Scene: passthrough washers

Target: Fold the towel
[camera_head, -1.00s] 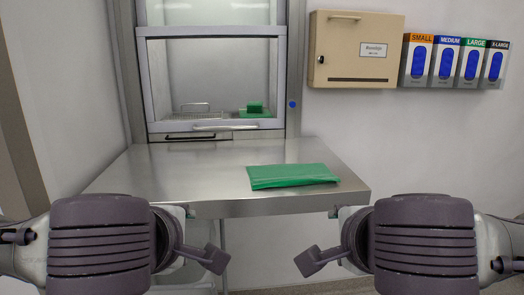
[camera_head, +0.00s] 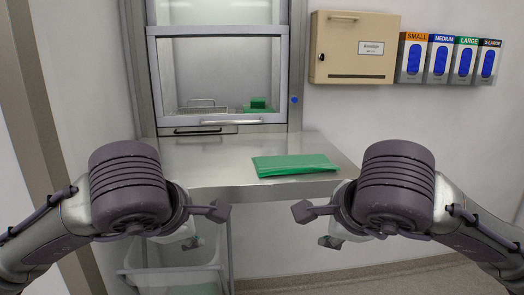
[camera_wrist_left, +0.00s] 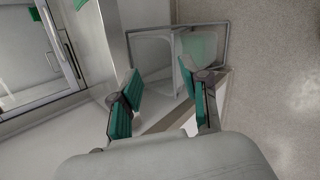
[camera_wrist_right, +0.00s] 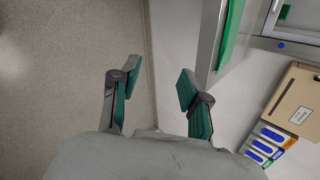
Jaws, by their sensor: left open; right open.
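A green towel (camera_head: 295,165) lies flat on the steel table near its front right edge, in a folded-looking rectangular shape with layered edges. A green strip that looks like the towel also shows at the top of the right wrist view (camera_wrist_right: 230,35). My left gripper (camera_head: 205,226) is open and empty, in front of and below the table edge, left of the towel. Its open fingers show in the left wrist view (camera_wrist_left: 160,72). My right gripper (camera_head: 317,227) is open and empty, in front of the table near its right corner. Its fingers also show in the right wrist view (camera_wrist_right: 158,75). Neither touches the towel.
The steel table (camera_head: 215,175) is bare left of the towel. Behind it is a pass-through window with a wire rack (camera_head: 197,106) and a green item (camera_head: 258,103) inside. A bin (camera_head: 175,277) stands below. A beige box (camera_head: 357,47) and glove dispensers (camera_head: 450,59) hang on the wall.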

